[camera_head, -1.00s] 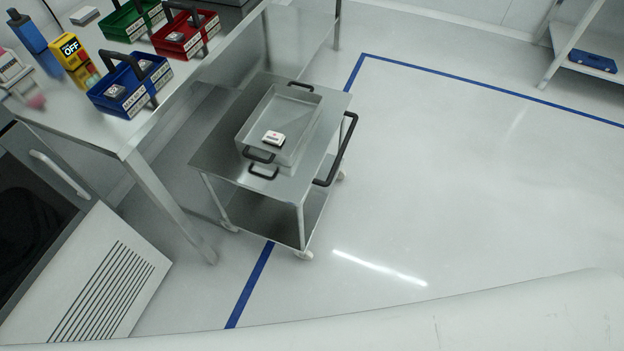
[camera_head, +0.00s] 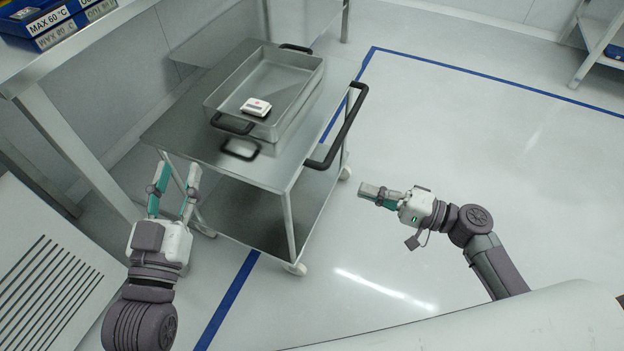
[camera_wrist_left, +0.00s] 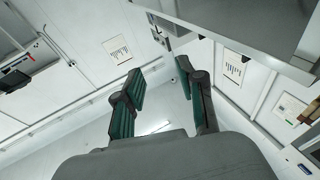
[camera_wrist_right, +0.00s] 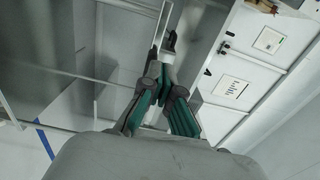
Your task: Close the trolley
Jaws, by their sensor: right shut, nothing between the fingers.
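The trolley (camera_head: 190,125) is a metal two-shelf cart on casters in the head view. Its black push handle (camera_head: 343,130) runs along its right side. On its top is a deep metal tray (camera_head: 305,85) with black handles, holding a small white box (camera_head: 256,106). Another black handle (camera_head: 240,150) shows just below the tray. My left gripper (camera_head: 176,172) is open and empty, in front of the trolley's left front corner; its spread fingers show in the left wrist view (camera_wrist_left: 160,85). My right gripper (camera_head: 366,190) is shut and empty, right of the trolley and apart from the handle.
A metal table (camera_head: 90,45) with blue boxes (camera_head: 50,22) stands at the upper left. A grey vented panel (camera_head: 50,280) is at the lower left. Blue tape (camera_head: 480,83) marks the floor. The floor right of the trolley is clear. A shelf (camera_head: 585,45) stands far right.

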